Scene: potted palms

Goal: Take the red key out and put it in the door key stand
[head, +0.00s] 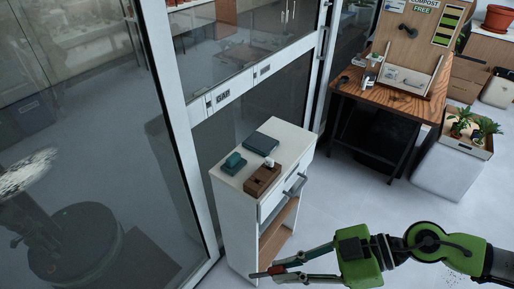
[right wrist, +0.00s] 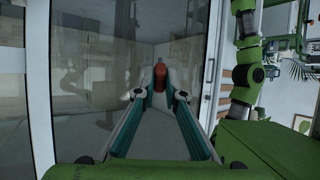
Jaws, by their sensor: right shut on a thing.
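My right gripper (head: 268,272) reaches in from the right in the head view, low in front of the white cabinet (head: 236,216). It is shut on a small red thing, likely the red key (right wrist: 160,76), which shows between the fingertips in the right wrist view. The key's shape is mostly hidden by the fingers. On the cabinet top stand a brown wooden holder (head: 260,183) and a small teal block (head: 233,162). I cannot tell for sure which one is the door key stand. My left gripper is not in view.
A dark flat book or box (head: 262,143) lies on the cabinet top. The cabinet stands close to the glass door (head: 100,130). A wooden desk (head: 390,100) and a planter with small palms (head: 472,135) are at the back right. The floor between is clear.

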